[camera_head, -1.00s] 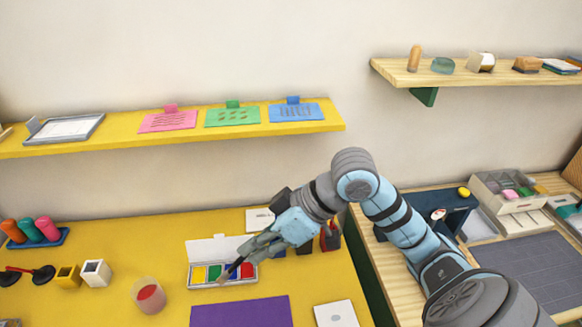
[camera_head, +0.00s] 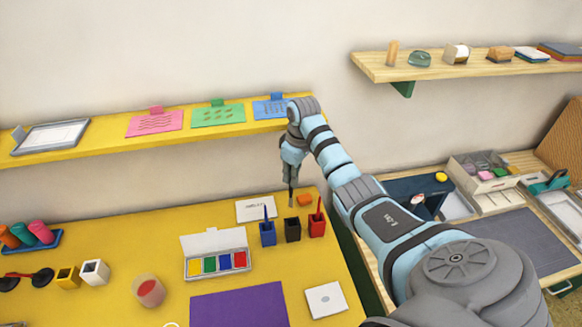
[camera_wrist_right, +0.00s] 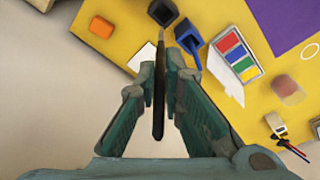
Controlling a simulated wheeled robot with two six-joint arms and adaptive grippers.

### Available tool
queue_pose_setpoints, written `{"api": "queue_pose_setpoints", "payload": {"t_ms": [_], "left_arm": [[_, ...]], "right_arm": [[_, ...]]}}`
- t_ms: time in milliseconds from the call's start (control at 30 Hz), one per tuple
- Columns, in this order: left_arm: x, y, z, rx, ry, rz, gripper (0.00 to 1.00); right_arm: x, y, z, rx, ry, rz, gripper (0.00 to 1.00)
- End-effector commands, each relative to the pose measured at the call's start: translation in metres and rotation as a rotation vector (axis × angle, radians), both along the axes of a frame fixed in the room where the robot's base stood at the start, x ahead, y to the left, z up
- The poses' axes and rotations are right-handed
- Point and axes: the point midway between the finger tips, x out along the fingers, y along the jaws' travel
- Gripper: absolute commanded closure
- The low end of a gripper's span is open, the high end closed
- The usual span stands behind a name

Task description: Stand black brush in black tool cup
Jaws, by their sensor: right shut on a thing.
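My right gripper (camera_head: 292,172) is shut on the black brush (camera_head: 291,195) and holds it nearly upright, tip down. The black tool cup (camera_head: 292,229) stands on the yellow table between a blue cup and a red cup. In the head view the brush tip shows just above the black cup's opening, apart from it. In the right wrist view the brush (camera_wrist_right: 159,95) runs between the fingers (camera_wrist_right: 160,75), its tip pointing toward the black cup (camera_wrist_right: 163,12) at the top edge. My left gripper is out of view.
The blue cup (camera_head: 268,234) and red cup (camera_head: 316,227) each hold a brush of their colour, close on either side. An orange block (camera_head: 305,200) lies behind. A paint box (camera_head: 216,263) and white card (camera_head: 256,210) lie left. The yellow shelf (camera_head: 230,129) is above.

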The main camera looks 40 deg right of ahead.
Motion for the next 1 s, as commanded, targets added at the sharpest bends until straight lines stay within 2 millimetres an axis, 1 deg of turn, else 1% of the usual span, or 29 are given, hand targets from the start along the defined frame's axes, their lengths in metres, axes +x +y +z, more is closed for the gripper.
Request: {"api": "queue_pose_setpoints", "payload": {"t_ms": [67,300,467,500,800,1000], "left_arm": [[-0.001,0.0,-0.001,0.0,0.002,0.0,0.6],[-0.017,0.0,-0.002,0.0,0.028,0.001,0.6],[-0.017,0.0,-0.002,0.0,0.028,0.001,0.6],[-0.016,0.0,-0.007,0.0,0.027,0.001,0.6],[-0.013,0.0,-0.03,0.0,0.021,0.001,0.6],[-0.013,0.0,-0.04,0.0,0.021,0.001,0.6]], "right_arm": [[0.0,0.0,-0.009,0.001,0.001,0.0,1.0],[-0.001,0.001,-0.037,0.002,0.001,0.001,1.0],[-0.001,0.001,-0.056,0.002,0.002,-0.001,1.0],[-0.001,0.001,-0.063,0.001,0.0,-0.001,1.0],[-0.001,0.0,-0.101,0.001,-0.001,-0.001,1.0],[-0.001,0.001,-0.118,0.002,-0.002,-0.001,1.0]]}}
